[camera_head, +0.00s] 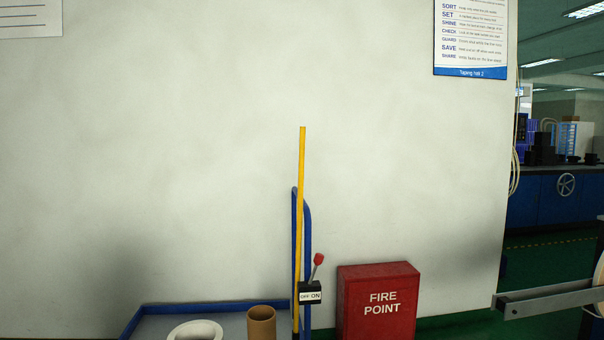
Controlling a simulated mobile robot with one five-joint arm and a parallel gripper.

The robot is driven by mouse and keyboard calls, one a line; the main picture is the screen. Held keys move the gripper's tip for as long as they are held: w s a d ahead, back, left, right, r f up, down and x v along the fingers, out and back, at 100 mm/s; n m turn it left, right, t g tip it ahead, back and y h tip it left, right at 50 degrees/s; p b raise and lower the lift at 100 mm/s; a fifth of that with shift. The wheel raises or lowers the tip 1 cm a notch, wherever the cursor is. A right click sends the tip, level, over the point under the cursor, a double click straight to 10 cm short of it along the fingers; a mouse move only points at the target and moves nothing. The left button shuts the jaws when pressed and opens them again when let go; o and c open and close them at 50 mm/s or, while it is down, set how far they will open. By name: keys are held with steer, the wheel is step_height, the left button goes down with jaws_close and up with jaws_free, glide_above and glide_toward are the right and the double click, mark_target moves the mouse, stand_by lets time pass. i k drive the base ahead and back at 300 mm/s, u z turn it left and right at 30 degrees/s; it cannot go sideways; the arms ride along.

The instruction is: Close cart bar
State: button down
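A yellow bar (301,200) stands upright, leaning very slightly, beside the blue tubular post (307,240) of a cart. Its top end is free, well above the post, and its lower end is dark near the bottom edge of the picture. The blue-rimmed cart (215,306) has a grey deck, cut off at the bottom. A white ring (196,331) and a brown cardboard tube (261,323) sit on it. My gripper is not in view.
A black OFF/ON box (310,293) with a red-knobbed lever (318,262) is beside the bar. A red FIRE POINT box (378,301) stands right of it. A grey metal beam (550,299) juts in at right. A pale wall (180,150) stands behind.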

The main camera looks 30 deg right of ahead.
mark_target(296, 335)
steer(key=i, duration=0.95)
steer(key=u, duration=0.05)
